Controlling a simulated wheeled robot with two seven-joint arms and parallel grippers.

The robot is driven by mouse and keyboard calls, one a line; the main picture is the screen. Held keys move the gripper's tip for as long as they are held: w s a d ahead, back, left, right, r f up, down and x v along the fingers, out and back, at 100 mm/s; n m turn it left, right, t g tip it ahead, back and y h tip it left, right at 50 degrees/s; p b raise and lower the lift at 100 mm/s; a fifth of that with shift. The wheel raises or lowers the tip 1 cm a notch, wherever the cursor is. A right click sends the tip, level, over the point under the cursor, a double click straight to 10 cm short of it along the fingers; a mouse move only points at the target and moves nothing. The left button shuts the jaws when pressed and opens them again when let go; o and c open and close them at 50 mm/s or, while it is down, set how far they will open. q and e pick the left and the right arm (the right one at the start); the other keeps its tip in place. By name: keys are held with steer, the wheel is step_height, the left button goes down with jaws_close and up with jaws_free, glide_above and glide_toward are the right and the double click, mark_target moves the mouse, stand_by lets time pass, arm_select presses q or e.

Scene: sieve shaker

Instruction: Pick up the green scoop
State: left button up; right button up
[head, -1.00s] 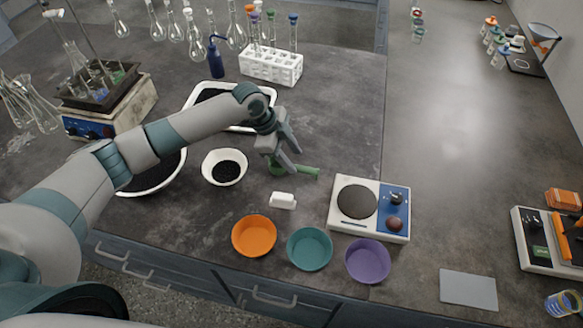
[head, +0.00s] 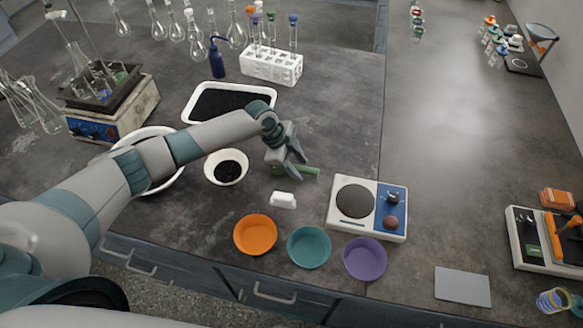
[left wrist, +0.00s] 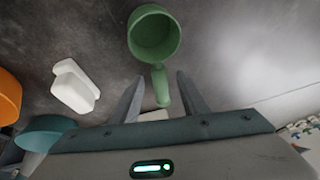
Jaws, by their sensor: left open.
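The green scoop (left wrist: 155,36) lies on the dark bench, its round cup away from my gripper and its handle (left wrist: 161,86) pointing towards it in the left wrist view. In the head view the scoop (head: 308,171) is partly hidden by my left gripper (head: 297,169). My left gripper is open in the left wrist view (left wrist: 158,92), with the handle's end between its two fingers. I see clear gaps at both sides of the handle. My right gripper is not in view.
A white block (head: 284,200) lies just in front of the scoop. Orange (head: 254,251), teal (head: 309,262) and purple (head: 365,274) bowls stand near the front edge. A hotplate-like device (head: 337,226) is to the right, a white bowl of black grains (head: 210,176) to the left.

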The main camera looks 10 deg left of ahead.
mark_target(298, 167)
arm_select(q)
steer(key=shift+c, duration=0.3)
jaws_close()
steer(key=shift+r, duration=0.2)
steer(key=shift+r+b, duration=0.5)
steer(key=shift+r, duration=0.05)
step_height(298, 167, up, 2)
steer(key=shift+r+b, duration=0.25)
steer(key=shift+b, duration=0.5)
steer(key=s+d+r+b, duration=0.3)
steer(key=s+d+r, duration=0.2)
steer(key=d, duration=0.5)
step_height(298, 167, up, 2)
steer(key=shift+d+r, duration=0.1)
steer(key=shift+d, duration=0.15)
